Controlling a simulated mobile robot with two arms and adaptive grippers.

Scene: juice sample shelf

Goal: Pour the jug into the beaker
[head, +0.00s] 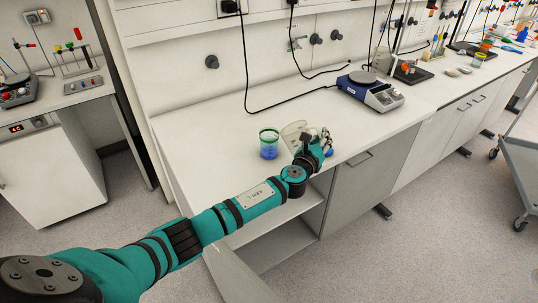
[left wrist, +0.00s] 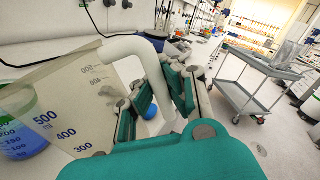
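The beaker (head: 269,147) stands upright on the white bench, with a green rim and blue liquid. It also shows at the left edge of the left wrist view (left wrist: 20,138), partly behind the jug. The jug (head: 292,132) is translucent and pale, just right of the beaker. In the left wrist view the jug's wall (left wrist: 62,105) shows tilted volume marks, and I see no clear liquid in it. My left gripper (head: 318,143) has its fingers around the jug's white handle (left wrist: 128,46). My right gripper is not in view.
A small blue object (head: 329,153) sits by my left gripper, mostly hidden. A grey cart (left wrist: 257,90) stands on the floor at right.

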